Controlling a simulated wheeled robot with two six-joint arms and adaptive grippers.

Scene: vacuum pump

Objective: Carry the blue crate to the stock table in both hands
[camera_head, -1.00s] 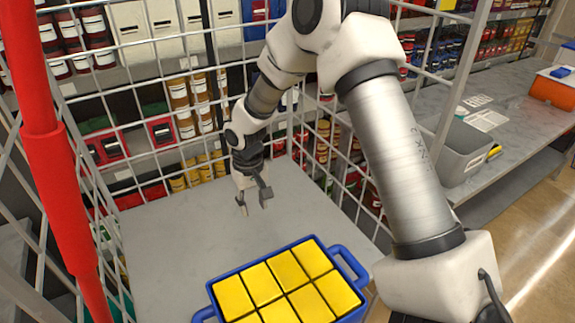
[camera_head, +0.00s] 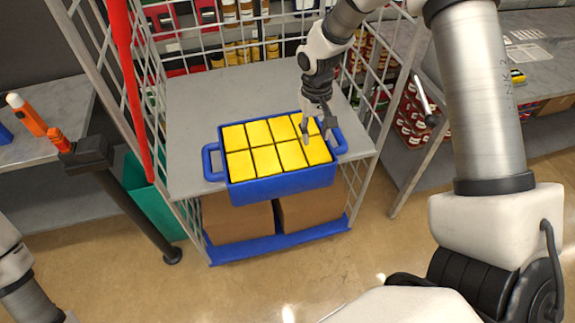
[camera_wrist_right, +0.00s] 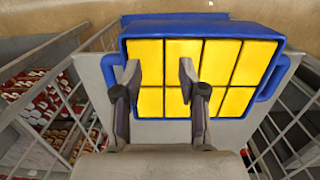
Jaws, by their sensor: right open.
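The blue crate (camera_head: 283,188) sits on the grey shelf (camera_head: 190,110) of a wire cage trolley, near its front edge. It is filled with several yellow blocks and has a loop handle on its left side and one on its right. My right gripper (camera_head: 318,138) is open and points down above the crate's right part, near the right handle. In the right wrist view the crate (camera_wrist_right: 130,50) lies beyond the open fingers (camera_wrist_right: 158,75), with nothing between them. I cannot tell whether the fingertips touch it. My left gripper is not in view; only part of its arm shows at lower left.
Cage walls (camera_head: 375,110) stand left and right of the crate. Cardboard boxes (camera_head: 238,222) lie below on a blue base (camera_head: 280,245). A red pole (camera_head: 128,80) and a teal bin (camera_head: 150,200) are at left. A side table (camera_head: 30,145) is further left. The floor in front is clear.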

